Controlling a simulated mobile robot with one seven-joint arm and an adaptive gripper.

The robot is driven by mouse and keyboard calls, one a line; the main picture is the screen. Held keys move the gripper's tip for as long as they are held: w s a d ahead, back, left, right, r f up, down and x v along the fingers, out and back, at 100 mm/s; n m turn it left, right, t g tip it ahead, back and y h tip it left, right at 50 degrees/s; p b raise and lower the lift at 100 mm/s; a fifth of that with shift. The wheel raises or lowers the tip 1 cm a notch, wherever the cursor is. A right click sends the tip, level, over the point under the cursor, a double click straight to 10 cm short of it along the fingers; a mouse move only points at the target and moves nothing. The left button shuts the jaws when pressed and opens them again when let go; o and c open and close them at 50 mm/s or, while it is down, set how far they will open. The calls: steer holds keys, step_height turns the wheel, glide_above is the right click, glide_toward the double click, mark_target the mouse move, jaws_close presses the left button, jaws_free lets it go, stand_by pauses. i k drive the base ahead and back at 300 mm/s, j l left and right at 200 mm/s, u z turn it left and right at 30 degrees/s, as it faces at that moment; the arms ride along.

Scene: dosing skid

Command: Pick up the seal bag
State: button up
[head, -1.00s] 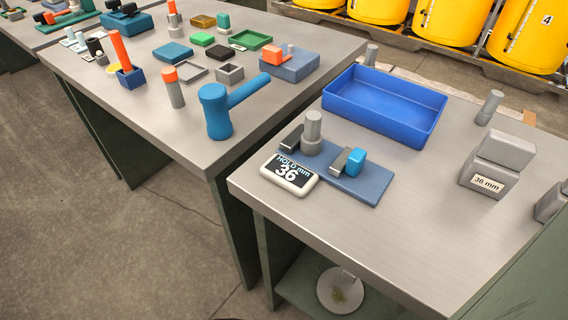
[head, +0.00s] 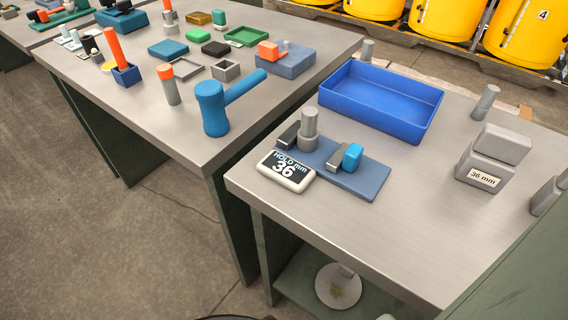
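I cannot pick out a seal bag for certain in the head view.
The left bench (head: 190,135) carries a blue mallet (head: 213,108) and many small parts.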

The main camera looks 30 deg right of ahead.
mark_target(490, 161)
steer(key=k+z, duration=0.1)
steer(key=z, duration=0.35)
steer(key=k+j+z, duration=0.1)
steer(key=z, duration=0.75)
steer(key=k+z, duration=0.15)
steer(key=z, duration=0.3)
